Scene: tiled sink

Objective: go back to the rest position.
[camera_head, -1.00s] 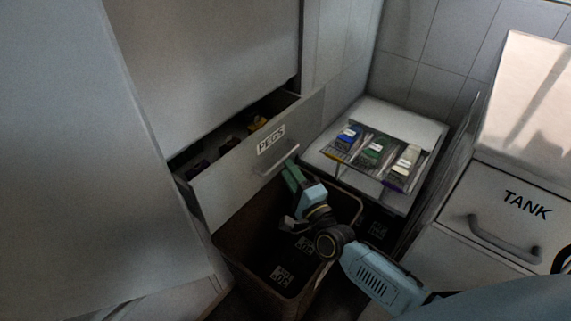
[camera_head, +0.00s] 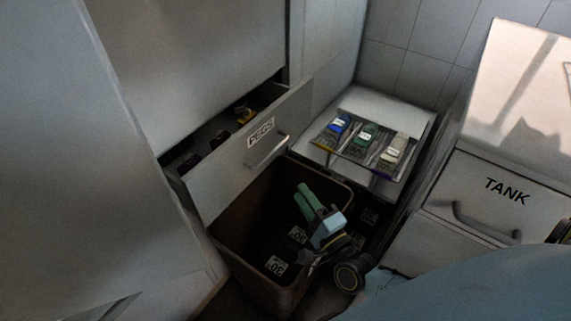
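My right gripper (camera_head: 310,200) shows over the brown bin (camera_head: 232,262), with its green fingers pointing up and left. The fingers lie close together, and I see nothing held between them; whether a small gap is left is hard to tell. It is clear of the drawer handle (camera_head: 269,152). My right arm runs down to the lower right of the view. My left gripper is not in view.
The drawer labelled PEGS (camera_head: 222,170) stands open at the left, with small dark and yellow items inside. A white stand (camera_head: 408,114) at the back holds blue, green and white items. The TANK drawer (camera_head: 492,205) is shut at the right.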

